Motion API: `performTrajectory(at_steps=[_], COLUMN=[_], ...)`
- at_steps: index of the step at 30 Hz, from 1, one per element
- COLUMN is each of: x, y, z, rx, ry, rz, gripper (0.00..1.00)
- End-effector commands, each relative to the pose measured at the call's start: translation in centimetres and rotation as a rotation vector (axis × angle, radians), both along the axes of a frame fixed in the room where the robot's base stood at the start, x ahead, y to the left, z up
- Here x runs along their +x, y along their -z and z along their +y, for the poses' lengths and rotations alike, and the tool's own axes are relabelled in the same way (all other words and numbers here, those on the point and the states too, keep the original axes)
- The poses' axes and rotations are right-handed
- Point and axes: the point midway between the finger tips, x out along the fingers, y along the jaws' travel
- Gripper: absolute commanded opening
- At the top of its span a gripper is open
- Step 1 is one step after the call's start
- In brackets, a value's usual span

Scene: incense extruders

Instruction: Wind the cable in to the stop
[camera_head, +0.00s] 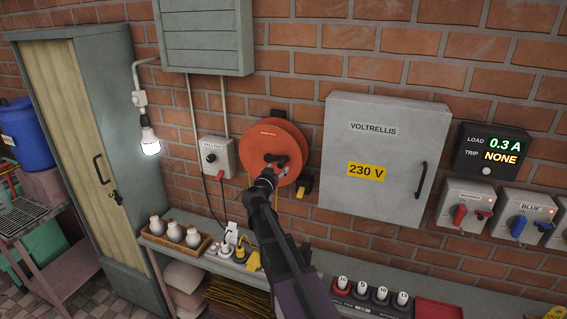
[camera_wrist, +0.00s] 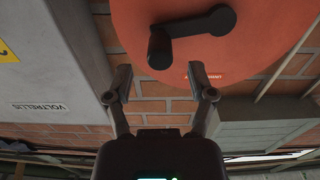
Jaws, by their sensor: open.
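The orange cable reel (camera_head: 290,137) is mounted on the brick wall, with a black crank (camera_head: 280,158) on its face. In the wrist view the reel (camera_wrist: 255,55) fills the top, and the crank arm (camera_wrist: 195,22) ends in a black knob (camera_wrist: 160,48) at its left. My gripper (camera_wrist: 161,82) is open, its two fingers apart below the knob and nothing between them. In the head view my gripper (camera_head: 268,176) is in front of the reel's lower left and hides part of it. A black and yellow piece (camera_head: 304,186) is at the reel's lower right; the cable's path is unclear.
A grey switch box (camera_head: 217,157) is left of the reel, and a grey 230 V cabinet (camera_head: 376,158) is close on its right. The shelf (camera_head: 330,258) below holds bottles, plugs and weights. A lit bulb (camera_head: 149,142) hangs at the left.

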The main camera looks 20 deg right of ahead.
Motion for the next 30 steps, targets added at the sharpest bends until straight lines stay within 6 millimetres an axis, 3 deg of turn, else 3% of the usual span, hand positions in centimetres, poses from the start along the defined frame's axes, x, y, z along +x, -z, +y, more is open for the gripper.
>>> performTrajectory(at_steps=[3, 12, 26, 27, 30], x=[1.8, 4.2, 4.6, 4.6, 4.6], y=[0.0, 0.0, 0.0, 0.0, 0.0], z=[-1.3, -3.3, -3.8, -3.8, -3.8], rx=[0.0, 0.0, 0.0, 0.0, 0.0], ry=[0.002, 0.001, 0.0, 0.0, 0.0], rz=[0.0, 0.0, 0.0, 0.0, 0.0], gripper=[0.71, 0.71, 0.71, 0.65, 0.35])
